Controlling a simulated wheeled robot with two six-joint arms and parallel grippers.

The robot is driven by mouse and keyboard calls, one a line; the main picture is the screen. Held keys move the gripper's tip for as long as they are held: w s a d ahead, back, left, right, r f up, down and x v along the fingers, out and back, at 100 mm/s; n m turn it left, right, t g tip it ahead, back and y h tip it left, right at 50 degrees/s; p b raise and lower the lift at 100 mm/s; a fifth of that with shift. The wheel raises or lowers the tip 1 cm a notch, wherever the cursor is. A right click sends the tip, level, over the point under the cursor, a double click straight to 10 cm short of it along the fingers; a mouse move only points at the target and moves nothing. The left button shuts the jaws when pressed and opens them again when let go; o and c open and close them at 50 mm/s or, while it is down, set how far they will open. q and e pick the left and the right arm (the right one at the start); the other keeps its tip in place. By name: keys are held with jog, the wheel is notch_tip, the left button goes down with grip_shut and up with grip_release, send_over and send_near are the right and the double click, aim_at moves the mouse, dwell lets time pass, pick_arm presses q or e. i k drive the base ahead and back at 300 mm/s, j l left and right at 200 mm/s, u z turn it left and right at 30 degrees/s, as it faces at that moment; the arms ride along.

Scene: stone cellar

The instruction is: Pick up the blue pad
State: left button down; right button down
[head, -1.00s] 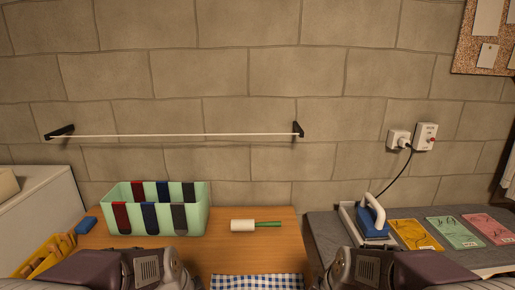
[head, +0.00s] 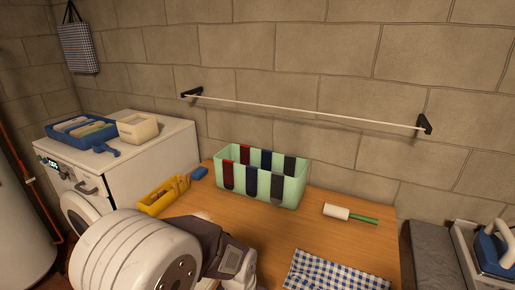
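A small blue pad (head: 200,173) lies on the wooden table, near its back left edge. It sits between the yellow tray (head: 152,208) and the mint-green bin (head: 293,192), apart from the bin. Part of my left arm covers the front left of the table, in front of the yellow tray. Neither of my grippers shows in the head view.
A white roller with a green handle (head: 366,218) and a checked cloth (head: 320,275) lie on the wooden table (head: 285,226). A white washing machine (head: 170,150) stands left, a blue tray (head: 57,133) on it. A thin rail (head: 300,110) crosses the wall.

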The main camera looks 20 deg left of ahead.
aim_at(201, 172)
jog(key=u, duration=1.4)
